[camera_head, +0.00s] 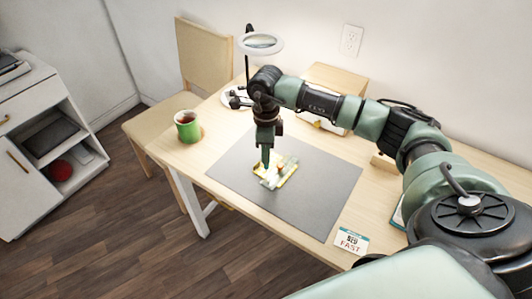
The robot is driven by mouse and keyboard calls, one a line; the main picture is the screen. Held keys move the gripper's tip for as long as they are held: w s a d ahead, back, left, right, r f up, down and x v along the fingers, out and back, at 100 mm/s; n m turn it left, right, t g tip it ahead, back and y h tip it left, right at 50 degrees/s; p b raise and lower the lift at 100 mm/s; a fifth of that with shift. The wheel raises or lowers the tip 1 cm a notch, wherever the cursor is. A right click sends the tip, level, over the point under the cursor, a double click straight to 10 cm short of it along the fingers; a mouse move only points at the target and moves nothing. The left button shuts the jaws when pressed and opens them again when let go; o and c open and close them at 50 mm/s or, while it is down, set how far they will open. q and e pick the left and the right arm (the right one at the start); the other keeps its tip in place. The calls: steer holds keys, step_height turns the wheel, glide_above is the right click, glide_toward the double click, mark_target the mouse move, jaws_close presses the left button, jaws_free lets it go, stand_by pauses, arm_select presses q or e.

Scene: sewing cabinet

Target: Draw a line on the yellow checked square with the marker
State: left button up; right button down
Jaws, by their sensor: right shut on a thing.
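The yellow checked square (287,169) lies on a grey mat (322,189) on the table. My right gripper (267,160) points down over the left part of the square. It is shut on a thin upright thing, which I take to be the marker; the fingers and the glare hide most of it. I cannot tell whether its tip touches the cloth. A pale patch shows on the square by the fingertips. My left gripper is not in view.
A green mug (187,126) with red contents stands at the table's left edge. A ring lamp (260,43) and a wooden box (337,80) stand at the back. A small card (351,242) lies at the front. The mat's front is clear.

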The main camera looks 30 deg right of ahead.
steer(key=shift+r+p, duration=1.05)
steer(key=shift+r, duration=0.9)
